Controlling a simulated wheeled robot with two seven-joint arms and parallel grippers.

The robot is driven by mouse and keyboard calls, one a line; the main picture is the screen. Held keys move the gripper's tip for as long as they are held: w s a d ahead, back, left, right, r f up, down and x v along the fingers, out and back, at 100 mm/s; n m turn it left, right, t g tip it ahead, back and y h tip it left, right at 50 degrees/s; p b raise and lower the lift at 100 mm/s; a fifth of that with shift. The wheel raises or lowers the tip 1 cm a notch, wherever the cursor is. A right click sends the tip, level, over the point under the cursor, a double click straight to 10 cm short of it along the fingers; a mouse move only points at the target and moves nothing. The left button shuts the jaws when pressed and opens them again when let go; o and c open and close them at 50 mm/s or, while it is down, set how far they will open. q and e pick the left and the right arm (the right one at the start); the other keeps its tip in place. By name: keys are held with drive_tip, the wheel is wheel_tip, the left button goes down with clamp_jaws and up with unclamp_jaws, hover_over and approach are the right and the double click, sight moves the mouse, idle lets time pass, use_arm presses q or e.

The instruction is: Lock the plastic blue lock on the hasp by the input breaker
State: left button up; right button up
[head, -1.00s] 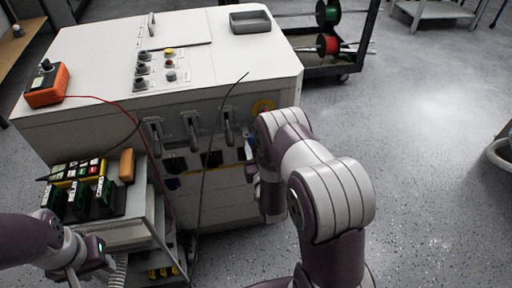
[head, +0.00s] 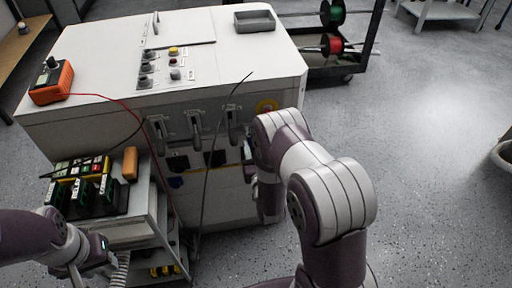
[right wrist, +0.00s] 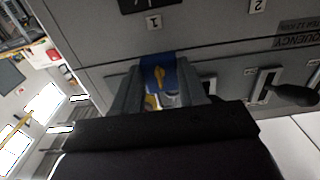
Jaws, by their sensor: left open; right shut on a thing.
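In the right wrist view, the plastic blue lock (right wrist: 158,70), with a yellow part on its face, sits between the two grey fingers of my right gripper (right wrist: 163,88). The gripper is shut on it in front of the grey cabinet face; I cannot tell whether its shackle passes through a hasp. In the head view my own right arm hides this gripper and the lock. The breaker handles (head: 195,123) show in a row on the cabinet front. My left gripper (head: 78,274) is open and empty at the lower left, beside the cart.
The white cabinet (head: 90,50) carries buttons, a grey tray (head: 254,20) and an orange meter (head: 52,83) with a red lead. A cart (head: 137,228) with black and green devices stands in front at left. A thin dark cable (head: 206,175) hangs before the cabinet.

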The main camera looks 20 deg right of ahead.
drive_tip(key=shift+f+b, duration=0.85)
drive_tip(key=shift+f, duration=0.15)
idle(0.5)
drive_tip(key=o, duration=1.3)
drive_tip(key=shift+c, duration=0.2)
drive_tip(key=p+v, duration=0.1)
drive_tip(key=v, duration=0.4)
